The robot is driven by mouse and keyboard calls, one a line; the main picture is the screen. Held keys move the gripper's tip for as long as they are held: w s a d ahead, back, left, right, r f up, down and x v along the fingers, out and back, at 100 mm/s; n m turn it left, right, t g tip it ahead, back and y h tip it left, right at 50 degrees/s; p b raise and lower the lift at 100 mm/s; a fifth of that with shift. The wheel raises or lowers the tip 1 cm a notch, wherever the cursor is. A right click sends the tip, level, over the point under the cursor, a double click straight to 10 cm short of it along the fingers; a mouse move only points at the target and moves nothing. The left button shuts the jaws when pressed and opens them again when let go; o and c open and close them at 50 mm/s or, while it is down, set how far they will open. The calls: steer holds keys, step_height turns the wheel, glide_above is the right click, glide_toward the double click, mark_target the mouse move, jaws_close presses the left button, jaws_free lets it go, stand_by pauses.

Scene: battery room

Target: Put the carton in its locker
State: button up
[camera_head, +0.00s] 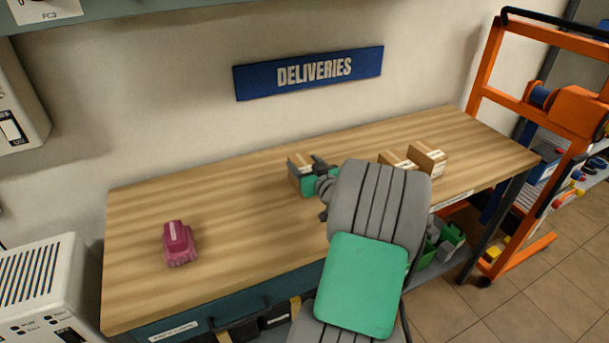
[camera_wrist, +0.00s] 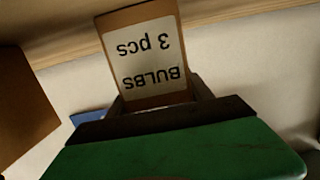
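A small brown carton (camera_head: 296,182) is at the middle of the wooden bench, towards the wall side. My gripper (camera_head: 308,174) reaches it from the right and covers part of it. In the wrist view the carton (camera_wrist: 142,55) carries a white label reading "BULBS 3 pcs", upside down in the picture. The dark fingers of my gripper (camera_wrist: 160,103) lie against its two sides and look shut on it. Whether the carton's base touches the bench is hard to tell. No locker can be made out in either view.
A pink device (camera_head: 178,243) sits on the bench's left. The bench (camera_head: 235,215) is clear between. A "DELIVERIES" sign (camera_head: 310,72) is on the wall; an orange frame (camera_head: 488,75) stands right.

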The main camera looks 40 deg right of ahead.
jaws_close()
stand_by(0.4)
